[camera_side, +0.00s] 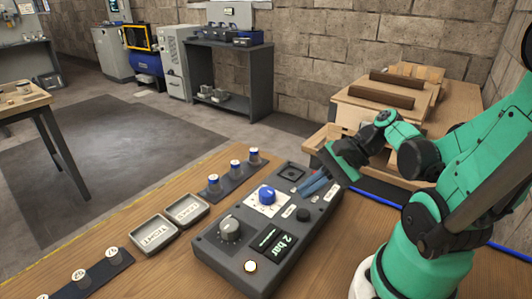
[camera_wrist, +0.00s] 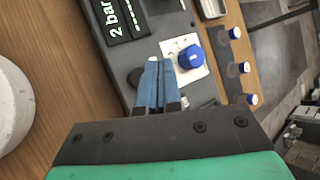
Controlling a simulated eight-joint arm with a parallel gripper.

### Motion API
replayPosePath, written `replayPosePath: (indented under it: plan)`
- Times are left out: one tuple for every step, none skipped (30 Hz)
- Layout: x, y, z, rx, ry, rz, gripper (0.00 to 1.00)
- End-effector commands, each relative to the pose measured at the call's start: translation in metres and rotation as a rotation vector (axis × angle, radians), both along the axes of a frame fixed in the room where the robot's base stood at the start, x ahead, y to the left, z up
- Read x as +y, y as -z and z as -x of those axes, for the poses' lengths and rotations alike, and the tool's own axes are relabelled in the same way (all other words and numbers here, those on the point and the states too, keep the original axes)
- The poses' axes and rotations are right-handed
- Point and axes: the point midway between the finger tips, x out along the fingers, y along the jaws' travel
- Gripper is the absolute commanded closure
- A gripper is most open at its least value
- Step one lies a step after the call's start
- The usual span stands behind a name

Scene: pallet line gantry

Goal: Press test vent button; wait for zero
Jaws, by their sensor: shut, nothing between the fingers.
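The control box (camera_side: 212,248) stands on the wooden bench. Its display (camera_side: 278,243) reads "2 bar", and the display also shows in the wrist view (camera_wrist: 122,18). A dark round button (camera_side: 303,214) sits beside small white labels too small to read, so I cannot tell which control is the test vent button. A blue knob (camera_side: 267,195) on a white plate is next to my gripper (camera_side: 304,189). My gripper has blue fingers, shut and empty, over the box's right part. In the wrist view the fingers (camera_wrist: 160,64) partly hide the dark button (camera_wrist: 134,76). Contact with the panel cannot be told.
A grey knob (camera_side: 229,229) and a lit button (camera_side: 250,266) are on the box's near end. Two labelled trays (camera_side: 154,235) and a strip of blue-capped parts (camera_side: 236,168) lie left of it. Wooden pallets with brown bars (camera_side: 396,83) stand behind my arm.

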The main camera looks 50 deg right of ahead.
Motion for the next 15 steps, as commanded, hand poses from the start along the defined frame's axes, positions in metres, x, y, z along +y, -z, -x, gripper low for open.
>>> replayPosePath:
  plan:
    - [-0.001,0.003,-0.001,0.000,0.000,0.000,1.00]
    - [-0.001,0.006,-0.001,0.000,0.000,0.000,1.00]
    - [-0.001,0.008,-0.001,0.000,-0.001,-0.001,1.00]
    - [-0.001,0.010,-0.001,0.000,-0.001,-0.001,1.00]
    - [-0.001,0.011,-0.001,0.000,-0.001,-0.001,1.00]
    - [-0.001,0.014,0.000,0.000,-0.001,-0.001,1.00]
    - [-0.001,0.015,0.000,0.000,-0.001,-0.001,1.00]
    - [0.000,0.016,0.000,0.000,-0.001,-0.001,1.00]
    - [0.000,0.018,0.000,0.000,-0.001,-0.001,1.00]
    - [0.000,0.019,0.000,0.000,-0.001,-0.001,1.00]
    - [0.000,0.019,0.000,0.000,-0.001,-0.001,1.00]
    - [0.000,0.020,0.000,0.000,-0.001,-0.001,1.00]
    - [0.000,0.021,0.000,0.000,-0.001,-0.001,1.00]
    - [0.000,0.021,0.000,0.000,-0.001,-0.001,1.00]
    - [0.001,0.022,0.001,0.000,-0.001,-0.001,1.00]
